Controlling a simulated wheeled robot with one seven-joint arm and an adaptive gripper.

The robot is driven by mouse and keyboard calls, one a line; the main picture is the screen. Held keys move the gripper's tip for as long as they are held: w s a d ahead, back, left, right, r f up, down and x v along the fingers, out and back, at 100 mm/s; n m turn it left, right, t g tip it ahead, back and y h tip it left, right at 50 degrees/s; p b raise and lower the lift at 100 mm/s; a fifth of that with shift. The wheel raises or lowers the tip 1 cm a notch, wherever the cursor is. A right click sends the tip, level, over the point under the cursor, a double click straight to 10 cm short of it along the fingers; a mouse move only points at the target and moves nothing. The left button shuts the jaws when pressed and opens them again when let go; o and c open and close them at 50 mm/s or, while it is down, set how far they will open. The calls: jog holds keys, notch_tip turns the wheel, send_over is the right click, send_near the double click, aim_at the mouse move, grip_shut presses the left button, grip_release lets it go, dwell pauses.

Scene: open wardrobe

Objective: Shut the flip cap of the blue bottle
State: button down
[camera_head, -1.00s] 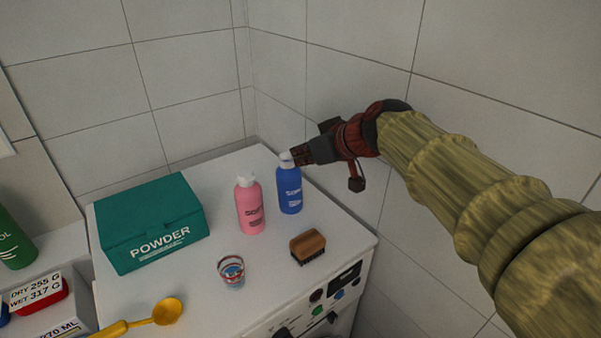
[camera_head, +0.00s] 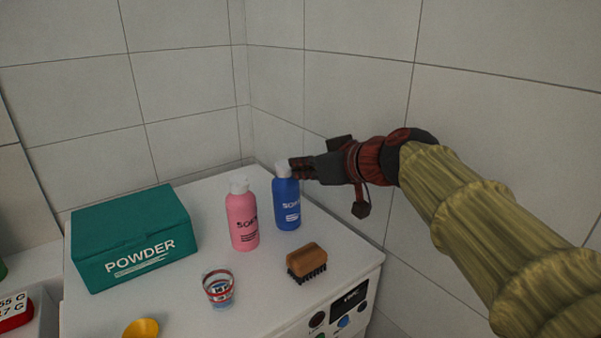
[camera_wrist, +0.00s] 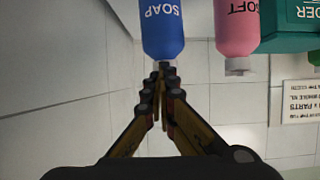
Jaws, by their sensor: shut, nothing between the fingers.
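The blue bottle (camera_head: 287,206) stands upright on the white machine top, with a white cap (camera_head: 283,169) on it. In the wrist view the blue bottle (camera_wrist: 162,27) appears upside down, labelled SOAP, and its cap is mostly hidden behind the fingertips. My gripper (camera_head: 295,168) is shut and empty, with its tips at the right side of the cap at cap height. It also shows in the wrist view (camera_wrist: 160,72), fingertips together just at the bottle's top. I cannot tell whether the tips touch the cap or whether the flip part is open.
A pink bottle (camera_head: 242,220) with a white cap stands close left of the blue one. A wooden brush (camera_head: 306,261), a striped glass (camera_head: 219,290), a teal powder box (camera_head: 133,238) and a yellow scoop (camera_head: 141,329) share the white top (camera_head: 262,297). Tiled walls rise behind and right.

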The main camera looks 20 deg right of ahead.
jog(key=c, duration=2.3)
grip_release()
jog(key=shift+f, duration=0.1)
jog(key=o, duration=0.5)
jog(key=shift+f, duration=0.15)
jog(key=shift+o, duration=0.2)
jog(key=v, duration=1.2)
jog(key=shift+w+r, duration=0.1)
jog(key=shift+r, duration=0.1)
